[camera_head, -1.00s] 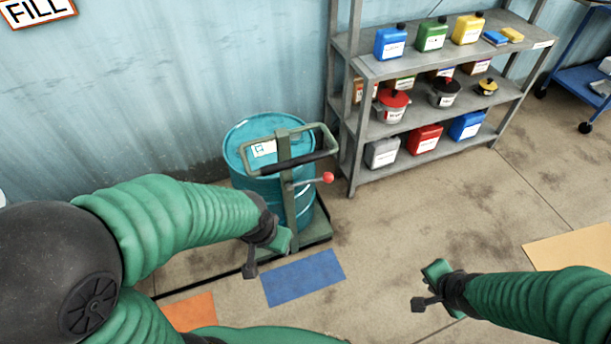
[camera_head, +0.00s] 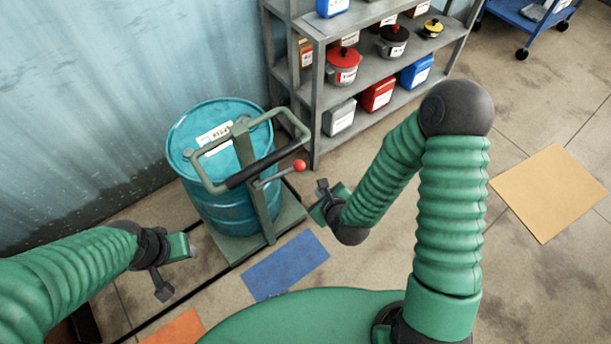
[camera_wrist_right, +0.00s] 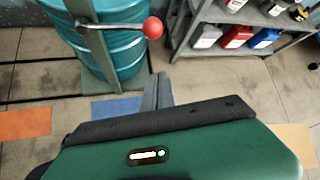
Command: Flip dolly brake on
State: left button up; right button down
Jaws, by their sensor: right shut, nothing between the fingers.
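A green dolly (camera_head: 290,220) carries a teal drum (camera_head: 225,210) beside the wall. A lever with a red ball knob (camera_head: 299,166) sticks out to the right from the dolly's upright, just below the black handle grip. In the right wrist view the red knob (camera_wrist_right: 153,27) is at the top, beyond my fingers. My right gripper (camera_head: 322,190) is shut and empty, just right of and below the knob and apart from it. Its fingers (camera_wrist_right: 158,92) show in the wrist view. My left gripper (camera_head: 163,285) is left of the dolly base, touching nothing visible; its jaws are unclear.
A grey shelf (camera_head: 318,110) with pots and jugs stands behind, right of the drum. A blue floor patch (camera_head: 285,265) lies in front of the dolly, an orange one (camera_head: 175,328) nearer and a tan one (camera_head: 550,193) at right. The floor between shelf and tan patch is open.

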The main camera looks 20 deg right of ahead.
aim_at(284, 173)
jog(key=b+x, duration=0.5)
jog(key=x, duration=0.6)
jog(key=r, duration=0.1)
jog(key=a+r, duration=0.1)
jog(key=r, duration=0.1)
jog(key=shift+w+a+r+p, duration=0.35)
jog(key=shift+a+r+p, duration=0.05)
jog(key=shift+d, duration=0.1)
jog(key=shift+w+r, duration=0.1)
jog(key=shift+r, duration=0.05)
